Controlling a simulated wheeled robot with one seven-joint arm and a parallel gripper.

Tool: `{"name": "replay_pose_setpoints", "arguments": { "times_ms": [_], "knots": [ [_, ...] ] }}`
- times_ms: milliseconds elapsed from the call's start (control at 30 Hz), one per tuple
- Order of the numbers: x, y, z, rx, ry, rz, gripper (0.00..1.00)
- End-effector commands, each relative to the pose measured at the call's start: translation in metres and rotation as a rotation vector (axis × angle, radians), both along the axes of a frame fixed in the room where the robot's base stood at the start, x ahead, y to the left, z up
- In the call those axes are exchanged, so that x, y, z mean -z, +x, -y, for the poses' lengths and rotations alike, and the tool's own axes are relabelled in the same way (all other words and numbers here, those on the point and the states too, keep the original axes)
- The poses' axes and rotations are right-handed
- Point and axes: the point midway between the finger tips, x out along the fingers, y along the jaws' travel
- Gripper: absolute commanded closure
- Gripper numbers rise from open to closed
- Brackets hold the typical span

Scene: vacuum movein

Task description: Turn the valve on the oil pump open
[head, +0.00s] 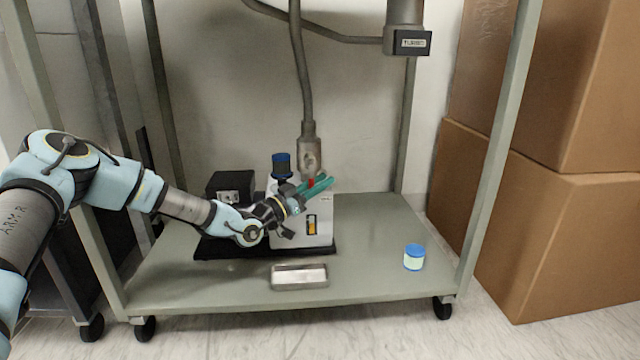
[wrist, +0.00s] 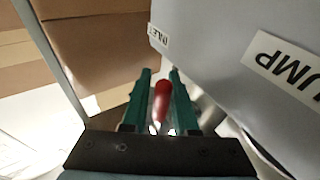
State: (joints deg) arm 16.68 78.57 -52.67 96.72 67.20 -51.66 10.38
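The oil pump is a white box (head: 289,231) on a black base on the shelf, and its side with a "PUMP" label (wrist: 283,66) fills the upper right of the wrist view. The valve handle is a small red lever (head: 310,183), also seen in the wrist view (wrist: 161,101). My gripper (head: 318,182) has green fingers reaching in at the pump's top. In the wrist view my gripper (wrist: 161,84) has one finger on each side of the red lever, with narrow gaps showing. The valve body is mostly hidden behind the fingers.
A grey pipe (head: 309,140) hangs down just above the gripper. A blue-capped jar (head: 414,257) and a shallow metal tray (head: 299,277) are on the shelf (head: 370,285). Frame posts flank the shelf, and cardboard boxes (head: 560,240) stand at right.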

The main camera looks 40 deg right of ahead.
Motion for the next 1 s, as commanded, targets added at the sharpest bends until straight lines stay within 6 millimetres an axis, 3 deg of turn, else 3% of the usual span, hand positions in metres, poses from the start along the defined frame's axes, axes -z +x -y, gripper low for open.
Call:
{"name": "replay_pose_setpoints", "arguments": {
  "times_ms": [167,533,1000],
  "knots": [
    [0.0,0.0,0.0,0.0,0.0,0.001,0.52],
    [0.0,0.002,-0.008,-0.002,0.001,0.002,0.52],
    [0.018,0.01,-0.089,-0.002,0.002,0.001,0.52]
  ]
}}
